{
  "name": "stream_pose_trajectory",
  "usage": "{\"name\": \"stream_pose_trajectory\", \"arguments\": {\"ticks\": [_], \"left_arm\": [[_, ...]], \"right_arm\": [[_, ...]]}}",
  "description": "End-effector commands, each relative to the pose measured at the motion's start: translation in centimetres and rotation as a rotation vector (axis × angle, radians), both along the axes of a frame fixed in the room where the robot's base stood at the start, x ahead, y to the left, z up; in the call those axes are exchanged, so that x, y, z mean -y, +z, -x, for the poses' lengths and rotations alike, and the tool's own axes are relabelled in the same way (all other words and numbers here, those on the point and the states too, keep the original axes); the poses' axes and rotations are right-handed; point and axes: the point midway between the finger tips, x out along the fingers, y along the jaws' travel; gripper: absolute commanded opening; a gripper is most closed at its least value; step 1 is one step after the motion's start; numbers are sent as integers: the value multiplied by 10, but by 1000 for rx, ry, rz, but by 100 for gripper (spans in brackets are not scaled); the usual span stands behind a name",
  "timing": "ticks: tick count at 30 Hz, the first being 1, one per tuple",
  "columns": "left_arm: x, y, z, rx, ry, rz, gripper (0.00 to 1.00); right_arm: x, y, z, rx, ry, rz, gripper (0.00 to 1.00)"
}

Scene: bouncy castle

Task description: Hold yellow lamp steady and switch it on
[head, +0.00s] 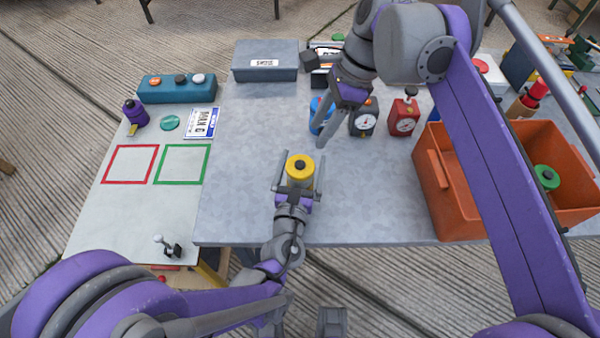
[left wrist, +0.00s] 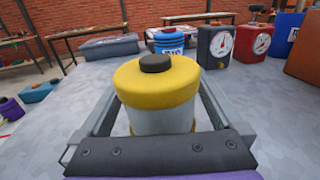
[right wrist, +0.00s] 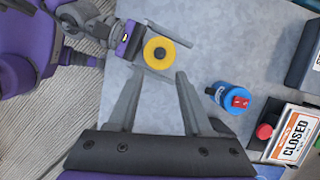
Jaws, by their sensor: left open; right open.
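The yellow lamp (head: 300,168) stands upright on the grey table, with a yellow cap, a dark knob on top and a pale body. In the left wrist view the lamp (left wrist: 157,85) stands between my left gripper's open fingers, with gaps at its sides. My left gripper (head: 297,168) is low around the lamp. My right gripper (head: 322,122) is open and empty, above the table beyond the lamp and slightly right. In the right wrist view the lamp (right wrist: 160,53) shows from above, ahead of the right fingertips (right wrist: 157,78).
A blue lamp-like can (right wrist: 230,97), a dark gauge box (head: 363,118) and a red gauge box (head: 404,116) stand near my right gripper. An orange crate (head: 432,180) is at right. A grey bin (head: 265,75) is behind. The table left of the lamp is clear.

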Motion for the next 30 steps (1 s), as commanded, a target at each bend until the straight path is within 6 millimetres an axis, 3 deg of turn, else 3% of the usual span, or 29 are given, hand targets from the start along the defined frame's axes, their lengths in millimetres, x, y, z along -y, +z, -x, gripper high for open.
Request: {"name": "stream_pose_trajectory", "arguments": {"ticks": [10, 26, 27, 30], "left_arm": [[0, 0, -3, 0, 0, -1, 98], [1, 0, -3, 0, 0, 0, 3], [1, 0, -3, 0, 0, 0, 0], [1, 0, -3, 0, 0, 0, 0]], "right_arm": [[0, 0, 0, 0, 0, 0, 50], [0, 0, 0, 0, 0, 0, 50], [0, 0, 0, 0, 0, 0, 48], [0, 0, 0, 0, 0, 0, 30]]}}
